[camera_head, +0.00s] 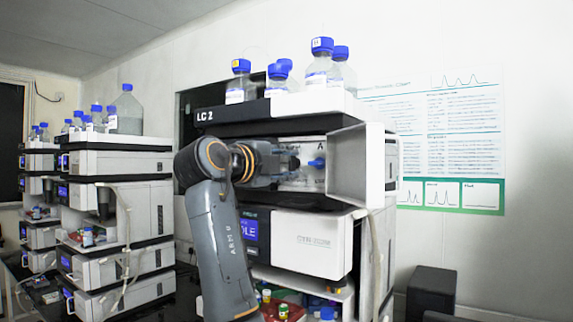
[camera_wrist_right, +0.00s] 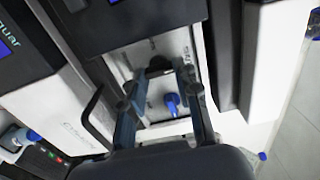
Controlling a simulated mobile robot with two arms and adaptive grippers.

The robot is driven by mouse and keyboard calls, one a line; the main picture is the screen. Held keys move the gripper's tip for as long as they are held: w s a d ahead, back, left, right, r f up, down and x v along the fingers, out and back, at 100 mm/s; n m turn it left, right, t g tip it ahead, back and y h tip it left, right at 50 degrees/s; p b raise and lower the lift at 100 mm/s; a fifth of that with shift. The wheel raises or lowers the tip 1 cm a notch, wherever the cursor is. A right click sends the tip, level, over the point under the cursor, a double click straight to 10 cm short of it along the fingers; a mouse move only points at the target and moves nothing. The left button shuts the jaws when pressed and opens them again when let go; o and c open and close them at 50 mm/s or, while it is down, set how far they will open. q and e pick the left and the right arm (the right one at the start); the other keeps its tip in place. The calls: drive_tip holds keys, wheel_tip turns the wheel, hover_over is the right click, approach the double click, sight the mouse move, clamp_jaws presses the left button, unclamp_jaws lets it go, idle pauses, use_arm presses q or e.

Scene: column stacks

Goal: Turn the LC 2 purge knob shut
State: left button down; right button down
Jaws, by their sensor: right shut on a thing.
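The LC 2 stack (camera_head: 205,115) stands in the middle of the head view, with its pump door (camera_head: 347,168) swung open to the right. My right gripper (camera_head: 293,161) reaches in from the left to the pale panel behind that door. In the right wrist view, its two fingers (camera_wrist_right: 160,76) are closed about a dark round knob (camera_wrist_right: 158,65) on the panel, which I take for the purge knob. The fingers partly hide it, and its turn angle cannot be read. A blue fitting (camera_wrist_right: 172,103) sits on the same panel, apart from the knob. My left gripper is not in view.
Blue-capped bottles (camera_head: 320,72) stand on top of the stack. The open door is close to the right of my gripper. A module with a lit display (camera_head: 251,231) is just below. Another instrument stack (camera_head: 121,160) stands at the left.

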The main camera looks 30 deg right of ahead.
drive_tip(key=shift+f, duration=0.1)
drive_tip(key=c, duration=1.2)
unclamp_jaws()
drive_tip(key=v, duration=1.2)
